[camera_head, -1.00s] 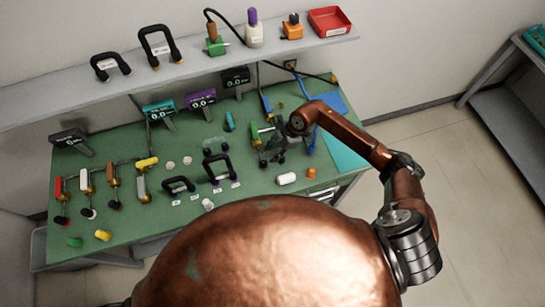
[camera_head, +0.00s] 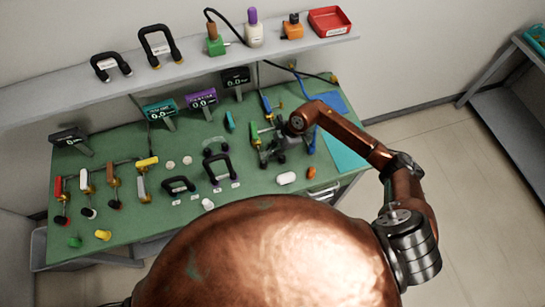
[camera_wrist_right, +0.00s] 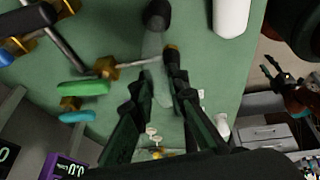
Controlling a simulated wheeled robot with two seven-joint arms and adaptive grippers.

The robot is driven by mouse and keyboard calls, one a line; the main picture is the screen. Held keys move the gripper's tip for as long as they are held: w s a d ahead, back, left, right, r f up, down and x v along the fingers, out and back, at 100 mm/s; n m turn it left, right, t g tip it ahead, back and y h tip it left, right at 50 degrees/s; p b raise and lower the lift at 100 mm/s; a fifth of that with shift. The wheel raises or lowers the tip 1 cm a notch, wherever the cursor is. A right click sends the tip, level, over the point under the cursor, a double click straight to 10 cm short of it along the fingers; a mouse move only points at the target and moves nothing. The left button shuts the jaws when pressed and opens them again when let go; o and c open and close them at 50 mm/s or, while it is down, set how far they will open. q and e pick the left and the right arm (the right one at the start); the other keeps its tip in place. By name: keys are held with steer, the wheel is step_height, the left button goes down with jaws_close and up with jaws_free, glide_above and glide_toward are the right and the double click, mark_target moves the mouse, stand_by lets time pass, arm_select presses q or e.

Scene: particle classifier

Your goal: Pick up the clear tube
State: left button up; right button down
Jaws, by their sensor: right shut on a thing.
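The clear tube (camera_wrist_right: 154,44) is a see-through, faint cylinder in the right wrist view, with a dark round end (camera_wrist_right: 157,14) at the top of the picture. My right gripper (camera_wrist_right: 158,74) has its two dark fingers on either side of the tube and is shut on it. In the head view my right gripper (camera_head: 268,150) is low over the right part of the green bench, and the tube there is too small and too covered to make out. My left gripper is not in view.
A brass valve (camera_wrist_right: 107,67) with a thin rod lies close beside the fingers, near a green handle (camera_wrist_right: 83,88). A white cylinder (camera_head: 286,178) and an orange piece (camera_head: 311,173) lie on the green bench (camera_head: 130,225). Black handles (camera_head: 219,169) stand left of the gripper.

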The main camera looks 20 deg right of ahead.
steer(key=shift+w+r, duration=0.1)
steer(key=shift+r, duration=0.3)
step_height(320, 180, up, 2)
steer(key=shift+r+b, duration=0.1)
steer(key=shift+b, duration=0.25)
steer(key=s+a+r, duration=0.2)
steer(key=s+r, duration=0.3)
steer(key=s, duration=0.1)
steer(key=s+a+r+b, duration=0.1)
steer(key=s+a+r, duration=0.1)
steer(key=s+r, duration=0.3)
steer(key=shift+s+a, duration=0.3)
steer(key=shift+s, duration=0.95)
steer(key=shift+r, duration=0.15)
steer(key=shift+w+r+p, duration=0.2)
steer(key=shift+r+p, duration=1.75)
steer(key=shift+r, duration=0.25)
